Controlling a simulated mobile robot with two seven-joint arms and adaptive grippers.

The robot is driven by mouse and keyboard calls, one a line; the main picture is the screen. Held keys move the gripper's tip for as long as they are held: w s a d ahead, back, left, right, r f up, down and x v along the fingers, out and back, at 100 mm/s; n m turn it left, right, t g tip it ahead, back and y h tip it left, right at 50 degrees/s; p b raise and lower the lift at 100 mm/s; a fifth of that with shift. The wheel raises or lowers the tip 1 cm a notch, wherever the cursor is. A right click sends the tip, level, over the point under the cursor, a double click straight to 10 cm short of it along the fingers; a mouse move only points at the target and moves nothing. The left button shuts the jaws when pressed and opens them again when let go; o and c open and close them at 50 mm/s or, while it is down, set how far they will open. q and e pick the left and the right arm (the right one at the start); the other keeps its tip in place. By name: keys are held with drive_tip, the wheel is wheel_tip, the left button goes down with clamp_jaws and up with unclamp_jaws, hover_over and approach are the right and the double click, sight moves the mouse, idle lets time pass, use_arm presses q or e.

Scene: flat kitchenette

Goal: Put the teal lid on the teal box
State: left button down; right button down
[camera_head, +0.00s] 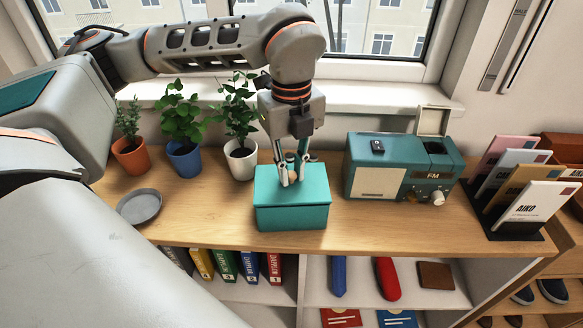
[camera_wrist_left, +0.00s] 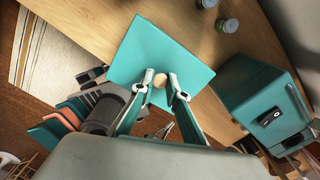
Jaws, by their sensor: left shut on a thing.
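The teal box (camera_head: 292,219) stands on the wooden counter, below my left gripper (camera_head: 291,179). The flat teal lid (camera_head: 316,184) covers the box top, with its edges roughly in line with the box walls. I see no clear gap between lid and box, but cannot tell if it is fully seated. The lid also fills the middle of the left wrist view (camera_wrist_left: 165,45). My left gripper's fingers (camera_wrist_left: 161,82) are shut on the lid's round pale wooden knob (camera_wrist_left: 158,79). My right gripper is not in view.
A teal radio (camera_head: 376,182) stands right of the box, a card rack (camera_head: 515,225) further right. Potted plants (camera_head: 242,160) stand behind left, and a grey dish (camera_head: 140,206) lies left. The counter's front edge (camera_head: 240,245) is just before the box, above shelves with binders (camera_head: 250,267).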

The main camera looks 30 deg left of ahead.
use_arm(q)
drive_tip(key=shift+f, duration=0.35)
idle(0.3)
drive_tip(key=c, duration=1.9)
unclamp_jaws()
wheel_tip(320, 180, up, 12)
drive_tip(key=shift+s, duration=0.1)
